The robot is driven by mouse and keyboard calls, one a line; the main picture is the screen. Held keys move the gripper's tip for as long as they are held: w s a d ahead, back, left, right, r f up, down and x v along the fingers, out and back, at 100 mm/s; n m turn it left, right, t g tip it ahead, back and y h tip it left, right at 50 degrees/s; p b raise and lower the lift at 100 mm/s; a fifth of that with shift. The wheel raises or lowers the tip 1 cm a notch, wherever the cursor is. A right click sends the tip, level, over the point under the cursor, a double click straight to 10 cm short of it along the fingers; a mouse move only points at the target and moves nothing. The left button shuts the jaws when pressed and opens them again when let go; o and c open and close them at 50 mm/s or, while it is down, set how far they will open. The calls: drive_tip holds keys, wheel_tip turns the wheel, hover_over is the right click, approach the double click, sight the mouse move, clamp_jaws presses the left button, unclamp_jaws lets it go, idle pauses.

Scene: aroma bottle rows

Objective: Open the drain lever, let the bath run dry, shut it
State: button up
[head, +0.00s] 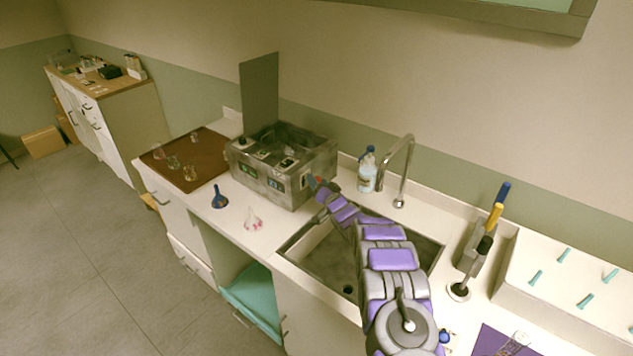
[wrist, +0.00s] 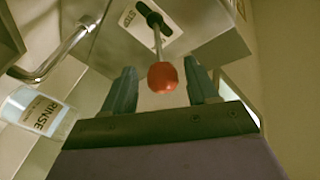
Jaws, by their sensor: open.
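The bath (head: 312,165) is a grey metal box with small displays on its front, standing on the counter left of the sink. In the wrist view the drain lever (wrist: 163,77) is a thin rod with a red ball knob, coming out of a slot in a white label on the bath wall (wrist: 205,38). My gripper (head: 316,184) is at the bath's right side. In the wrist view its two fingers (wrist: 160,70) are open, one on each side of the red knob, with gaps visible on both sides. The water level inside the bath cannot be made out.
A rinse bottle (head: 366,172) and a curved tap (head: 409,150) stand just right of my gripper; the bottle also shows in the wrist view (wrist: 38,112). The sink (head: 330,262) lies under my arm. A blue funnel (head: 219,198) and a flask (head: 253,221) stand before the bath.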

drive_tip(key=shift+w+a+r, duration=0.15)
drive_tip(key=shift+w+a, duration=0.2)
drive_tip(key=shift+w, duration=0.3)
clamp_jaws()
idle(0.4)
